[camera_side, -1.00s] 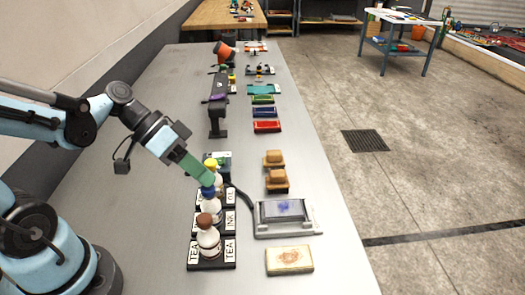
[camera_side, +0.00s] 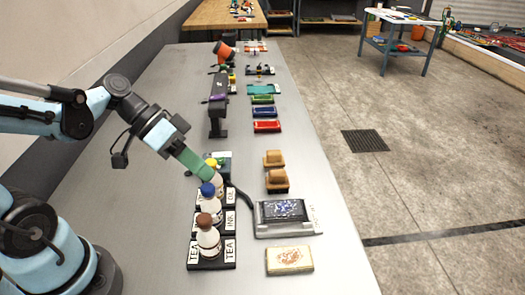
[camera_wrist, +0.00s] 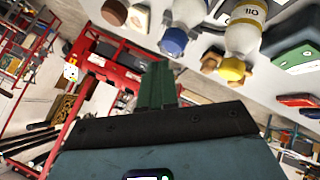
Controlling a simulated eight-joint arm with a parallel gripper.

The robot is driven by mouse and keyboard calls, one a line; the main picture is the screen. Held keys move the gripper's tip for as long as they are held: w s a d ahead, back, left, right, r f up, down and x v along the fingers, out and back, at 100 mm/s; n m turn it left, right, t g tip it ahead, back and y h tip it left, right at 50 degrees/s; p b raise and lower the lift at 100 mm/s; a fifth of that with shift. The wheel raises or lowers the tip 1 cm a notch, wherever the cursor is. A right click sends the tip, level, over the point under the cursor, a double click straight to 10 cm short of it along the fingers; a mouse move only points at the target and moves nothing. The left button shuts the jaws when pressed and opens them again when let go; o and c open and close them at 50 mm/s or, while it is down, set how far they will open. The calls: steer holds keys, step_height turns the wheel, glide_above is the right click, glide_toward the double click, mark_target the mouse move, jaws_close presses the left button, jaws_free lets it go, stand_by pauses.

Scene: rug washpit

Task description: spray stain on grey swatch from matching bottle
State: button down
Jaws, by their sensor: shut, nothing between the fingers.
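Three white bottles stand upright on labelled dark bases: the brown-capped TEA bottle (camera_side: 208,240), the blue-capped INK bottle (camera_side: 210,207) and the yellow-capped OIL bottle (camera_side: 216,181). The grey swatch (camera_side: 284,210) lies in a pale tray (camera_side: 290,233) right of the bottles; its surface looks dark with pale and bluish speckles. My gripper (camera_side: 207,178) is shut and empty, its green fingers beside the blue and yellow caps; contact cannot be told. In the wrist view, the fingers (camera_wrist: 157,85) are shut below the blue cap (camera_wrist: 174,42) and yellow cap (camera_wrist: 232,68).
A patterned tan block (camera_side: 289,260) lies in front of the tray. Two tan-topped brushes (camera_side: 276,180) sit behind it. Red, green and blue pads (camera_side: 266,126) and a dark stand (camera_side: 217,108) stand farther back. The bench's right front is clear.

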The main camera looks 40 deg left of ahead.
steer(key=shift+r, duration=3)
stand_by(0.3)
steer(key=shift+f, duration=3)
steer(key=shift+f, duration=0.15)
steer(key=shift+f, duration=0.3)
stand_by(0.3)
